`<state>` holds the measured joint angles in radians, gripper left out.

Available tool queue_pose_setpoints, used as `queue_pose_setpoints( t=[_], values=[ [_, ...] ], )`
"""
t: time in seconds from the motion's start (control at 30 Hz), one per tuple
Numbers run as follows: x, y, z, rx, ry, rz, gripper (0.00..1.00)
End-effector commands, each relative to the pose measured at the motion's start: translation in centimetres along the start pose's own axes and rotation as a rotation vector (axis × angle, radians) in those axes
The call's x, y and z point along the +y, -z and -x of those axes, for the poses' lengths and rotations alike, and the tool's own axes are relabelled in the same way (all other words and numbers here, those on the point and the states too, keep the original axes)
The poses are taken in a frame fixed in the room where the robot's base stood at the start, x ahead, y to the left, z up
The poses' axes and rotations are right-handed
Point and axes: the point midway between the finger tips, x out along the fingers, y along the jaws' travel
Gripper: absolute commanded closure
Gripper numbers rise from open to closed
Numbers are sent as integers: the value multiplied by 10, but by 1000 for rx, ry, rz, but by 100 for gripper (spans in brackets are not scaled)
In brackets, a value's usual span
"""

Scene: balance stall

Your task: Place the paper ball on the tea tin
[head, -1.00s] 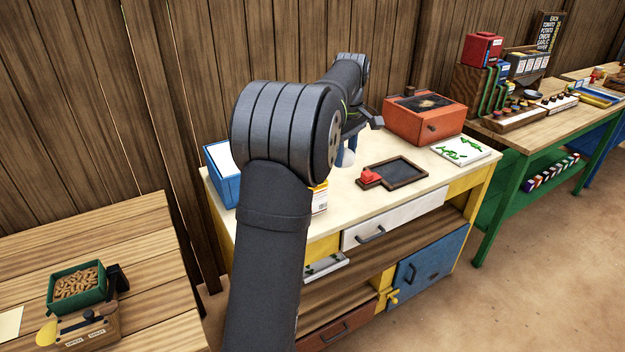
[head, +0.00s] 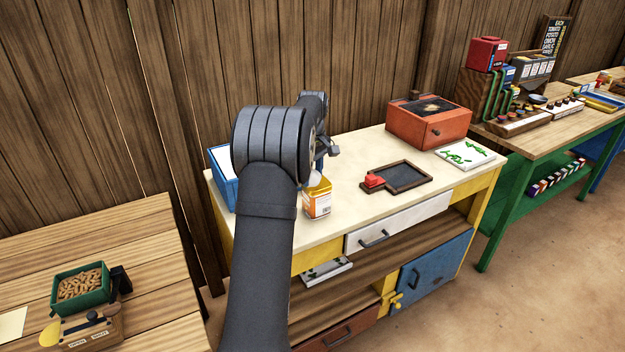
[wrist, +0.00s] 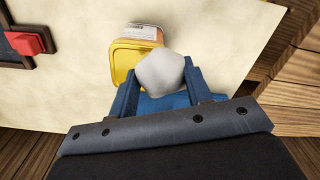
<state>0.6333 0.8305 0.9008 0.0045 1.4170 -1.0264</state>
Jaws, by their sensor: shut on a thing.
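The paper ball (wrist: 161,72) is pale grey-white and sits between the fingertips of my gripper (wrist: 160,88) in the wrist view. My gripper is shut on it. The tea tin (wrist: 126,62) is yellow with an orange and white label and stands just beyond the ball, which overlaps part of it in the picture. In the head view the tin (head: 318,203) stands upright on the cream counter, and the ball (head: 315,179) shows at its upper left edge, partly hidden by my arm. I cannot tell whether ball and tin touch.
The cream counter (head: 350,222) also holds a blue box (head: 222,178), a slate with a red block (head: 402,177), an orange-red box (head: 430,122) and a white board with green pieces (head: 465,154). The counter's front is clear. The counter edge lies close to the tin.

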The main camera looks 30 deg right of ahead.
Motion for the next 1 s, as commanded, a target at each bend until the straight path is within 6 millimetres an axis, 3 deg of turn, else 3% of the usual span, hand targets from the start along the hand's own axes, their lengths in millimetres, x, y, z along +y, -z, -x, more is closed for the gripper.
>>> queue_pose_setpoints(
  t=[0.13,0.5,0.53,0.63,1.0],
  values=[
    [0,0,-21,-1,1,0,76],
    [0,0,-25,-1,1,0,76],
    [0,0,-25,-1,1,0,51],
    [0,0,-25,-1,0,0,33],
    [0,0,-18,1,-2,0,33]
  ],
)
